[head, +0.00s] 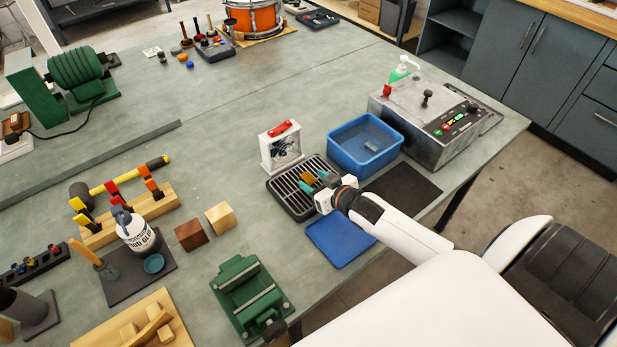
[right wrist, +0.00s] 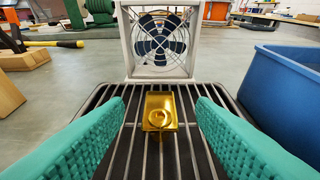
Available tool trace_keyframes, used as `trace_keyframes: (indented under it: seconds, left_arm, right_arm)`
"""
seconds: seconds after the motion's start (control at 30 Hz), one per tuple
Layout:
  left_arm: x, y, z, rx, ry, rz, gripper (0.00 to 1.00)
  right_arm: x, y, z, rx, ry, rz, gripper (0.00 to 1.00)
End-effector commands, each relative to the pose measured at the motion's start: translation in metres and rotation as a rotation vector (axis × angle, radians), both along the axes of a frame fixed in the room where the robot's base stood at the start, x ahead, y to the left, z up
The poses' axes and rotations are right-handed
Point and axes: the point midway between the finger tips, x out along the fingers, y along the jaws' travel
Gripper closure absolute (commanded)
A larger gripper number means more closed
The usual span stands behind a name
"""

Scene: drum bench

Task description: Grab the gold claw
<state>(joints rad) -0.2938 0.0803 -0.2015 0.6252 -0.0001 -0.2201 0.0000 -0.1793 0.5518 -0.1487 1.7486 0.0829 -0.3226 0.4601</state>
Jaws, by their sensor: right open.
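The gold claw (right wrist: 160,112) is a small shiny gold piece lying on the bars of a dark rack (right wrist: 112,160). In the right wrist view it sits between the two teal fingers of my right gripper (right wrist: 160,130), with a gap on each side. The fingers are open and do not touch it. In the head view my right gripper (head: 318,182) is low over the rack (head: 290,205), and the gold claw (head: 308,177) shows partly beside its fingers. My left gripper is not in view.
A small white fan (head: 280,148) stands right behind the rack, with a red top; it also shows in the wrist view (right wrist: 160,40). A blue bin (head: 365,145) stands to the right. A blue mat (head: 338,243) lies in front. Wooden blocks (head: 220,217) are to the left.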

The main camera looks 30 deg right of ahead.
Motion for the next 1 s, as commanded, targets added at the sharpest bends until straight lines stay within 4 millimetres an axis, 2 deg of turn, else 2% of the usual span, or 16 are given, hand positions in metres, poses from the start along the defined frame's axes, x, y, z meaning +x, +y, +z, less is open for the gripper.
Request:
trace_keyframes:
  seconds: [0.17,0.43,0.47,0.73,1.0]
  left_arm:
    - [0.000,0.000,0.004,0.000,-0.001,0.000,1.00]
    - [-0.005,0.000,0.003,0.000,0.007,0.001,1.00]
    - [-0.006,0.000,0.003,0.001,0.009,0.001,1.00]
    - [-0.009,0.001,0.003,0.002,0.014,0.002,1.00]
    - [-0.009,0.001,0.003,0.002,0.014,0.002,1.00]
  right_arm:
    - [0.019,0.001,-0.007,0.000,-0.001,0.000,0.49]
    - [0.021,0.002,-0.009,0.000,0.000,0.000,0.49]
    - [0.021,0.002,-0.009,0.000,0.000,0.000,0.52]
    - [0.021,0.002,-0.009,0.000,0.000,0.000,0.97]
    - [0.021,0.002,-0.006,0.000,-0.001,0.001,0.97]
